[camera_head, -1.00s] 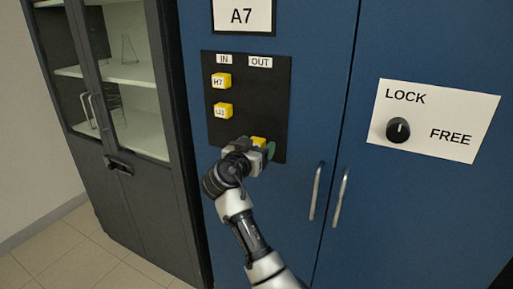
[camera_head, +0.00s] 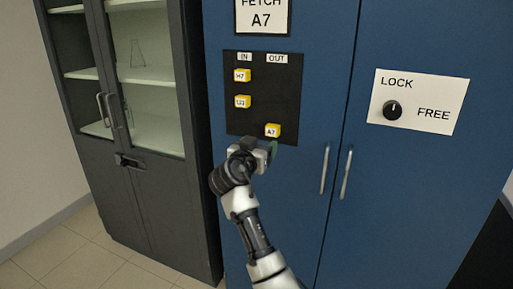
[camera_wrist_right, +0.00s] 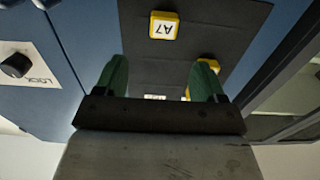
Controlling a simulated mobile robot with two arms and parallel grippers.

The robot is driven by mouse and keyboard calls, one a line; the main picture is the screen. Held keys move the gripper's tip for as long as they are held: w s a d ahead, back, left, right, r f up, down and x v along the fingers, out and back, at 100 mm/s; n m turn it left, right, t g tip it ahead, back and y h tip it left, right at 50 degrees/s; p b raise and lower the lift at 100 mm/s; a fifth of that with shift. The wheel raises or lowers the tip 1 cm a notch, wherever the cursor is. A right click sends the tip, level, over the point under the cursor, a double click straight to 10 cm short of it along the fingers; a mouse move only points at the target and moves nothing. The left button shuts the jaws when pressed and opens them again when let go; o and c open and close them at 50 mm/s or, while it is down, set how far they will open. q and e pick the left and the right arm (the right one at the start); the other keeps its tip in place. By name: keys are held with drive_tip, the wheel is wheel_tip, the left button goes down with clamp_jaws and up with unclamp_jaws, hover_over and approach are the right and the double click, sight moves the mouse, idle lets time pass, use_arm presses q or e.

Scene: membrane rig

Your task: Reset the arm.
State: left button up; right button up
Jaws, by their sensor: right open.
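My right gripper (camera_head: 262,150) is in front of the black panel (camera_head: 262,98), just below the yellow A7 tag. In the wrist view the right gripper (camera_wrist_right: 160,80) shows two green fingers spread apart with nothing between them. The yellow A7 tag (camera_head: 272,130) sits in the OUT column, low on the panel; it also shows in the wrist view (camera_wrist_right: 163,26), apart from the fingers. The yellow H7 tag (camera_head: 242,75) and another yellow tag (camera_head: 242,101) sit in the IN column. A sign (camera_head: 262,17) above reads FETCH A7. My left gripper is not in view.
The blue cabinet (camera_head: 325,95) has two vertical handles (camera_head: 336,172) right of my arm. A white plate with a black knob (camera_head: 392,110) reads LOCK and FREE. A dark glass-fronted cabinet (camera_head: 165,185) stands at left. Tiled floor (camera_head: 75,250) is clear at lower left.

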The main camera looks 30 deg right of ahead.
drive_tip(key=w+a+f+n+y, duration=0.1)
drive_tip(key=a+f+n+y, duration=0.2)
drive_tip(key=f, duration=0.9)
drive_tip(key=a+f+n+y, duration=0.1)
drive_tip(key=f+n+y, duration=0.25)
drive_tip(key=f, duration=0.85)
drive_tip(key=s+a+f+n+g+y, duration=0.2)
drive_tip(key=s+f, duration=0.5)
drive_tip(key=f, duration=0.4)
drive_tip(key=s+a+f+n+g+y, duration=0.1)
drive_tip(key=s+f+n, duration=0.1)
drive_tip(key=s+f, duration=0.6)
drive_tip(key=s+a+f+n+g+y, duration=0.2)
drive_tip(key=s+f, duration=0.3)
drive_tip(key=f, duration=0.8)
drive_tip(key=s+f+g, duration=0.1)
drive_tip(key=s+f, duration=0.4)
drive_tip(key=s, duration=0.8)
drive_tip(key=s+f+g+y, duration=0.1)
drive_tip(key=s+f, duration=0.4)
drive_tip(key=s, duration=0.7)
drive_tip(key=s+f+g+y, duration=0.1)
drive_tip(key=s+f+g, duration=0.2)
drive_tip(key=s, duration=1)
wheel_tip(320, 180, down, 3)
drive_tip(key=shift+s+a+r+p, duration=0.15)
drive_tip(key=shift+s+a+p, duration=0.15)
drive_tip(key=shift+y, duration=0.25)
